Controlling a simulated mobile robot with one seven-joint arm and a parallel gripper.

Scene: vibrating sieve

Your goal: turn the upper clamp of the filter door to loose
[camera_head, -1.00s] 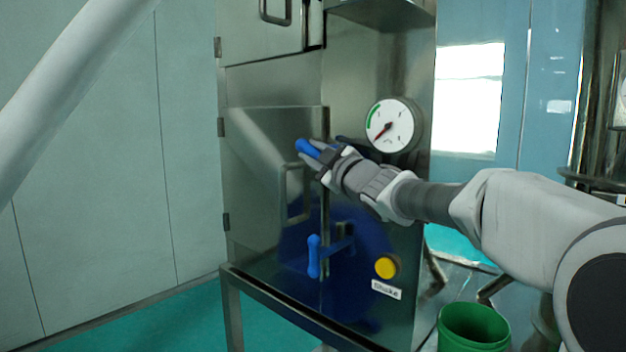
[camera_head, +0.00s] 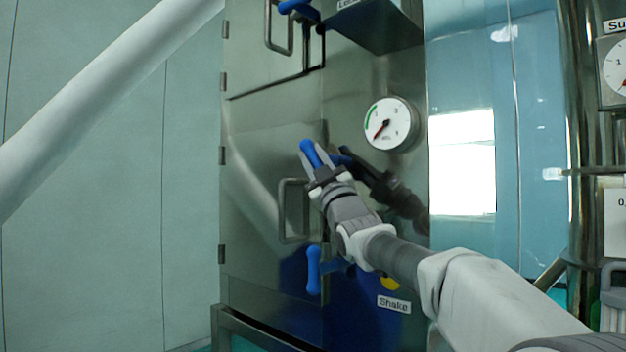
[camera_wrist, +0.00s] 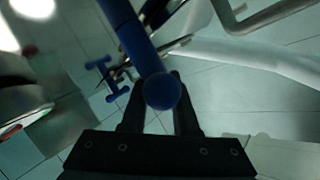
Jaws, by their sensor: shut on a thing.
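The upper clamp (camera_head: 308,148) of the filter door is a blue handle near the door's right edge, at the upper middle of the head view. My gripper (camera_head: 316,163) is shut on it, with a finger on each side of the handle. In the wrist view the blue clamp handle (camera_wrist: 142,45) ends in a round knob between my fingers (camera_wrist: 158,100). The filter door (camera_head: 250,180) is a steel panel that looks closed. The lower clamp (camera_head: 314,270) is blue and stands upright below my gripper.
A U-shaped door handle (camera_head: 282,212) is left of my gripper. A pressure gauge (camera_head: 390,124) is at the upper right of the clamp. A yellow button (camera_head: 391,284) with a "Shake" label (camera_head: 394,304) is low on the cabinet, partly behind my arm. Another blue handle (camera_head: 292,5) shows at the top.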

